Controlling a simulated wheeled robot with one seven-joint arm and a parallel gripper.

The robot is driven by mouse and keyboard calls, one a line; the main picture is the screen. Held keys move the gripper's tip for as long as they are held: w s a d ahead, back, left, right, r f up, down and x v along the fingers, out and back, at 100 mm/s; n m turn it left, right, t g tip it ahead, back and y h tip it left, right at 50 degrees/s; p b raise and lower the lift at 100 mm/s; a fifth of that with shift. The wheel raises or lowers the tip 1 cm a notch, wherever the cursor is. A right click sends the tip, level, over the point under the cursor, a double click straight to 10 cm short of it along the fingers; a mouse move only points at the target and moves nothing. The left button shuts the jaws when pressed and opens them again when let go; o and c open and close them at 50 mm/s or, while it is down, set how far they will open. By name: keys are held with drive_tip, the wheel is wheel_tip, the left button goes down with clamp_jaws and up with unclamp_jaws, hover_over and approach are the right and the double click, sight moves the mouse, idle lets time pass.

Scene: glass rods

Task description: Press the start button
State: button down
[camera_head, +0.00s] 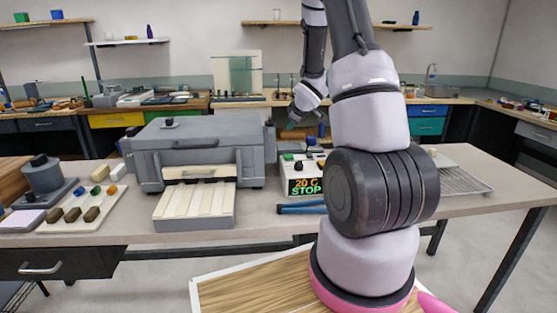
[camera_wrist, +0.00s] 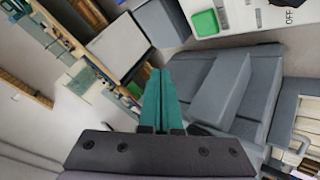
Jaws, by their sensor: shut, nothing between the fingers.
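A white control box (camera_head: 312,166) stands on the bench right of the grey furnace, and its display (camera_head: 305,187) reads "20 C" and "STOP". A green button (camera_head: 288,156) sits on its top left; I take it for the start button, though I read no label on it. In the wrist view the green button (camera_wrist: 205,22) shows at the top, with an "OFF" label on the box to its right. My gripper (camera_head: 291,125) is above the box in the head view, apart from the button. Its teal fingers (camera_wrist: 160,75) are together and empty, left of and below the button in the wrist view.
The grey furnace (camera_head: 195,142) stands close left of the box, with a tray of pale rods or bars (camera_head: 193,200) before it. Blue tongs (camera_head: 300,208) lie in front of the box. A wire rack (camera_head: 462,181) lies on the right. My arm hides part of the bench.

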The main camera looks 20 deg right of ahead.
sight(290, 157)
drive_tip(key=shift+a+f, duration=0.15)
drive_tip(key=shift+a, duration=0.05)
drive_tip(key=shift+f, duration=4.4)
drive_tip(key=shift+f, duration=0.15)
drive_tip(key=shift+d+f, duration=0.1)
drive_tip(key=shift+f, duration=0.15)
drive_tip(key=shift+f, duration=0.5)
drive_tip(key=shift+r, duration=0.9)
